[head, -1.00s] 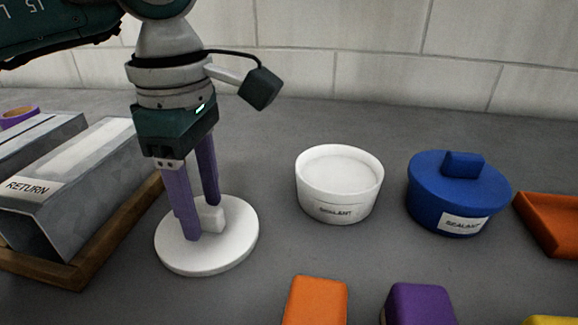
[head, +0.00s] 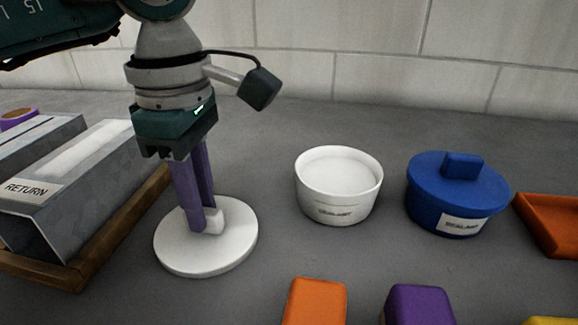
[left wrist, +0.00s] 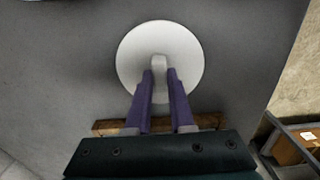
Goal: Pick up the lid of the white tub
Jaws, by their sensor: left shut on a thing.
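The white tub (head: 338,190) stands uncovered on the grey bench, its top open, with a label on its front. Its round white lid (head: 185,258) lies flat, knob up, to the left of the tub; I see no clear gap under it. My left gripper (head: 204,222) points down with its purple fingers shut on the lid's block-shaped knob (head: 214,221). In the left wrist view the fingertips (left wrist: 160,78) sit on either side of the knob (left wrist: 159,64), above the lid's disc (left wrist: 135,50). My right gripper is not in view.
A blue lidded tub (head: 458,195) stands right of the white tub. An orange tray (head: 552,222) is at the right edge. Orange (head: 316,302) and purple (head: 420,305) blocks lie in front. A wood-edged tray (head: 95,262) with metal duct pieces (head: 75,190) is close left of the lid.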

